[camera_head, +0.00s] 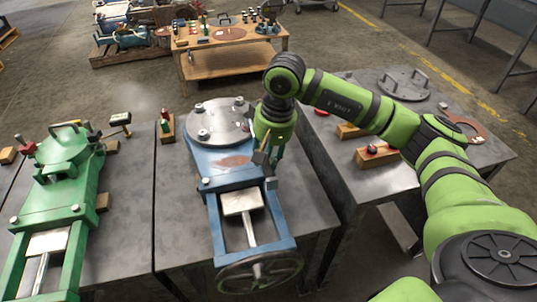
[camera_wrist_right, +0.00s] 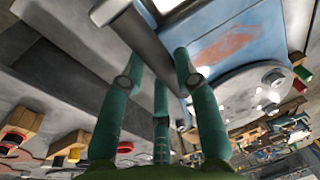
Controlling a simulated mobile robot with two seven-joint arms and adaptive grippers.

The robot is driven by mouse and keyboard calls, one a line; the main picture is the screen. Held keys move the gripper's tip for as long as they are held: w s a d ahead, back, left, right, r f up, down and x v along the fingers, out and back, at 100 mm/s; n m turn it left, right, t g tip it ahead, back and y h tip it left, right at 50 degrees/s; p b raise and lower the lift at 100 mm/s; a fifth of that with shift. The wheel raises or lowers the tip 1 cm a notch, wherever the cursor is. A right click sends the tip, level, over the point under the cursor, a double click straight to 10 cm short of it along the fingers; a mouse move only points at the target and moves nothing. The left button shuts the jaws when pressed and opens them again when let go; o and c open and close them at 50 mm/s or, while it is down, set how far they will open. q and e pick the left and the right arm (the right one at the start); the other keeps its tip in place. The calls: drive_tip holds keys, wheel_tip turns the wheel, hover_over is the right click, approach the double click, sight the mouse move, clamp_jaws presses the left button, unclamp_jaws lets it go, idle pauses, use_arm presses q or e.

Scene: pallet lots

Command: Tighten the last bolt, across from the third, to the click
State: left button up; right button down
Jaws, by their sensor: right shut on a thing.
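The blue valve (camera_head: 222,165) stands on the middle metal bench with a round grey cover (camera_head: 220,118) on top. Bolt heads show around the cover, including a far-right one (camera_head: 238,101), a far-left one (camera_head: 198,108) and a near-left one (camera_head: 203,133). The cover also shows in the wrist view (camera_wrist_right: 243,92). My right gripper (camera_head: 265,150) is at the cover's right side, shut on a grey bar-like tool (camera_wrist_right: 140,38). The tool's working end, and whether it touches a bolt, cannot be made out. My left gripper is out of view.
A green valve (camera_head: 65,165) stands on the left bench. A handwheel (camera_head: 258,272) is at the blue valve's near end. The right bench holds a loose grey cover (camera_head: 403,84), a brown ring gasket (camera_head: 465,130) and wooden blocks. A wooden table (camera_head: 230,62) stands behind.

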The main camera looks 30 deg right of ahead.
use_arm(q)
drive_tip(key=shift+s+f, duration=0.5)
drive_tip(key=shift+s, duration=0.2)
use_arm(e)
drive_tip(key=shift+s+f, duration=0.1)
drive_tip(key=shift+f, duration=0.3)
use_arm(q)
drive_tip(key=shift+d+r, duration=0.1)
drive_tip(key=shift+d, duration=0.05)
use_arm(e)
drive_tip(key=shift+r, duration=0.15)
drive_tip(key=shift+a+r+p, duration=0.15)
drive_tip(key=shift+r+p, duration=0.55)
drive_tip(key=shift+r, duration=0.5)
drive_tip(key=shift+r+p, duration=0.4)
drive_tip(key=shift+r, duration=0.3)
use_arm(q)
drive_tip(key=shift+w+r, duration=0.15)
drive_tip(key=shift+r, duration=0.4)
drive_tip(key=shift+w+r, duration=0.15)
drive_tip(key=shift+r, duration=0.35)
use_arm(e)
drive_tip(key=shift+r, duration=0.1)
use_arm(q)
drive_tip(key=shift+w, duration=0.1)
